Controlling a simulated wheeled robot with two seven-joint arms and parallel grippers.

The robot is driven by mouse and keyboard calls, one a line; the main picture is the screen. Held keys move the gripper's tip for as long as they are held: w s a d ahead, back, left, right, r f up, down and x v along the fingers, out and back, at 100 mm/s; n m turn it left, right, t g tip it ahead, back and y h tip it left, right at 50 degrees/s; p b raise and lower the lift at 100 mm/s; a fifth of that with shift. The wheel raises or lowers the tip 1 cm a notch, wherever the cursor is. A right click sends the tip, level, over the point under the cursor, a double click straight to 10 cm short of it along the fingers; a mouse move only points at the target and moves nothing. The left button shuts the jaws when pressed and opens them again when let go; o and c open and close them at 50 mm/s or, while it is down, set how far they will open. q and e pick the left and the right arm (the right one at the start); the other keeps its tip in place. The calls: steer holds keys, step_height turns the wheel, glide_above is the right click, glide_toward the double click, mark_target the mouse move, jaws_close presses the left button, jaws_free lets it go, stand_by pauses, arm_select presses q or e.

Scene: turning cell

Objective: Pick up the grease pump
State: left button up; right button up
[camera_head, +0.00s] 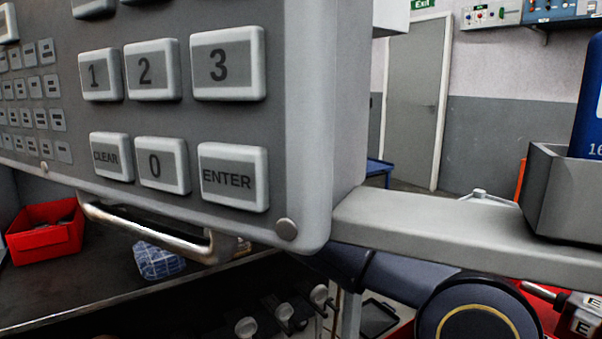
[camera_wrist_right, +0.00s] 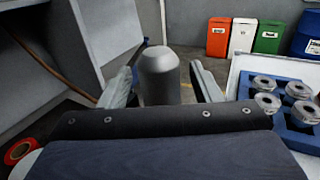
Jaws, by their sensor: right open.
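In the right wrist view, a grey cylinder (camera_wrist_right: 160,82) with a rounded top stands between the fingers of my right gripper (camera_wrist_right: 160,66). It may be the grease pump; its lower part is hidden behind the gripper body. The fingers are spread, one on each side of it; I cannot tell whether they touch it. In the head view my right arm shows low at the centre right, but its gripper is hidden or out of frame. My left gripper is in neither view.
A large control panel (camera_head: 305,120) blocks much of the head view. A grey ledge (camera_head: 440,222) carries a holder (camera_head: 575,200) with a blue container (camera_head: 590,115). A red bin (camera_head: 45,240) stands left. A blue holder (camera_wrist_right: 291,128) with several metal parts lies right of my right gripper.

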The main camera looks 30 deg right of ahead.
steer(key=c, duration=1.1)
